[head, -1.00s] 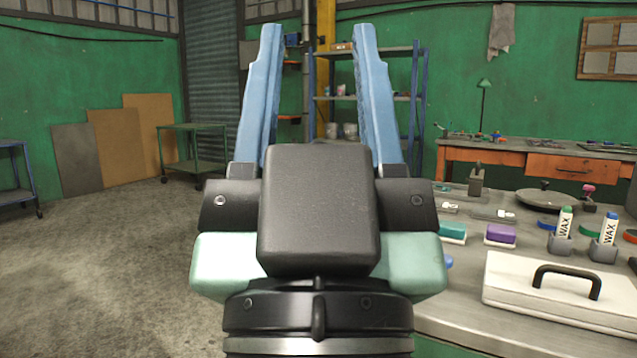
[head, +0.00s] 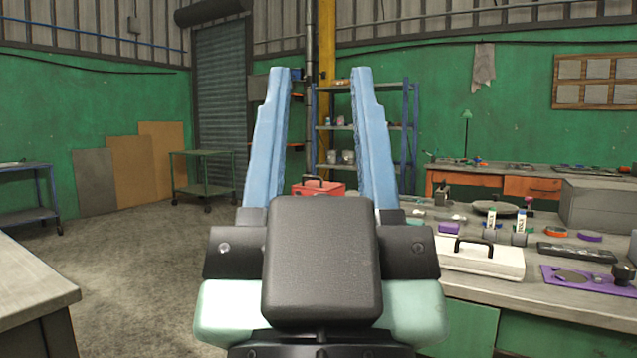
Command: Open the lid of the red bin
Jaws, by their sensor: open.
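The red bin (head: 325,188) shows in the head view between and beyond my fingers. Only its upper part is visible, with a dark handle (head: 314,178) on top. My gripper's wrist block hides the rest, and I cannot tell how its lid stands. My gripper (head: 319,75) is open, with its two blue fingers pointing up and away in the middle of the view. Nothing is between the fingertips, and the gripper appears apart from the bin.
A workbench (head: 470,292) on the right holds a white case (head: 485,259), wax bottles and a grey box (head: 597,205). Another table edge (head: 35,290) is near at left. A green cart (head: 203,175) stands at the back. Open floor (head: 150,265) lies left of centre.

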